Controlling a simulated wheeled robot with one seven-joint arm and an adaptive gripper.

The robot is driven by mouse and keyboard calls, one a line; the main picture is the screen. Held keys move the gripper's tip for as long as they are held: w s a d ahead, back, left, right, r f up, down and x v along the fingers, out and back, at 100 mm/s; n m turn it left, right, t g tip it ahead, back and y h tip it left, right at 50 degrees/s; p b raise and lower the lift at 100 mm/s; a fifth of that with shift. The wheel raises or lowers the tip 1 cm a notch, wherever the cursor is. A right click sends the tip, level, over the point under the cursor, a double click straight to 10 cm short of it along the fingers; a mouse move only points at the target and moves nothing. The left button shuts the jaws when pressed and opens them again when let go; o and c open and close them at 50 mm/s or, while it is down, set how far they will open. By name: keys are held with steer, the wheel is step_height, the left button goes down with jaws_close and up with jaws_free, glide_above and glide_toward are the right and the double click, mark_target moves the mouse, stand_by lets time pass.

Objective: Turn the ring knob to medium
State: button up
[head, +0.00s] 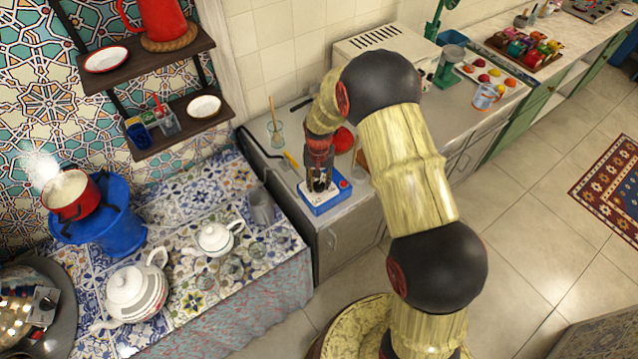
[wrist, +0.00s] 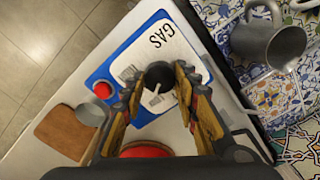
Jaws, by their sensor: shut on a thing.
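The ring knob (wrist: 157,72) is a dark round knob with a white pointer, on the white-topped blue box (wrist: 166,31) marked GAS. My gripper (wrist: 160,84) has its fingers on both sides of the knob, shut on it. The fingers hide part of the knob's rim, and no scale marks can be read. In the head view the box (head: 326,203) sits near the front edge of the counter, with my gripper (head: 319,178) pointing down onto it. A red button (wrist: 103,90) is on the box beside the knob.
A grey metal jug (wrist: 270,42) stands on the tiled surface beside the box. A wooden board (wrist: 62,133) lies on the counter on the other side. A glass with a stick (head: 276,132) stands behind. White teapots (head: 214,238) are at the left.

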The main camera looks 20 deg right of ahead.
mark_target(319, 185)
steer(key=m, duration=0.5)
steer(key=shift+m+b, duration=0.35)
steer(key=shift+m, duration=0.05)
stand_by(0.4)
steer(key=o, duration=1.2)
steer(key=shift+c, duration=0.2)
step_height(319, 185, up, 12)
steer(key=shift+c, duration=0.6)
